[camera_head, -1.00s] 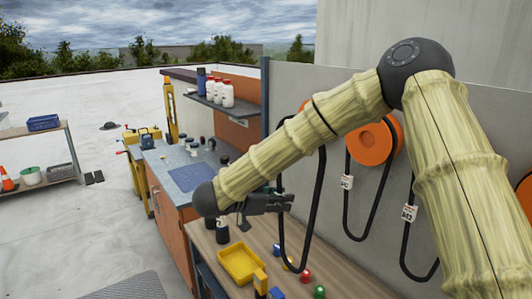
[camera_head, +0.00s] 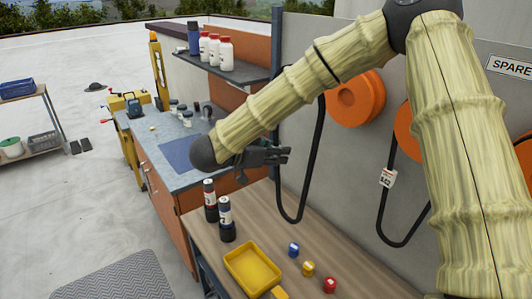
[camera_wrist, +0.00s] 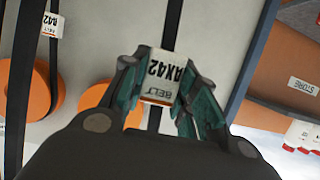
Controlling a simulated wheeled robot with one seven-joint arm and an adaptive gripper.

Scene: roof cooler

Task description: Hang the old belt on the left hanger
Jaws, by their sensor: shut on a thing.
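My gripper (camera_head: 284,155) is shut on a black belt (camera_head: 300,217), which hangs below it in a long loop above the workbench. In the wrist view my gripper (camera_wrist: 160,90) is closed around this belt (camera_wrist: 171,28) at a white tag (camera_wrist: 162,76) reading "BELT AX42". The left orange round hanger (camera_head: 357,100) is on the grey wall, right of my gripper, with no belt visible on it. The loop's right strand passes close to its left edge. My arm hides the loop's top.
A second orange hanger (camera_head: 404,130), partly behind my arm, carries a black belt with a tag (camera_head: 387,178). The wooden bench (camera_head: 330,250) below holds a yellow tray (camera_head: 232,262), spray cans (camera_head: 226,218) and small coloured caps. A dark shelf (camera_head: 222,68) with bottles stands left.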

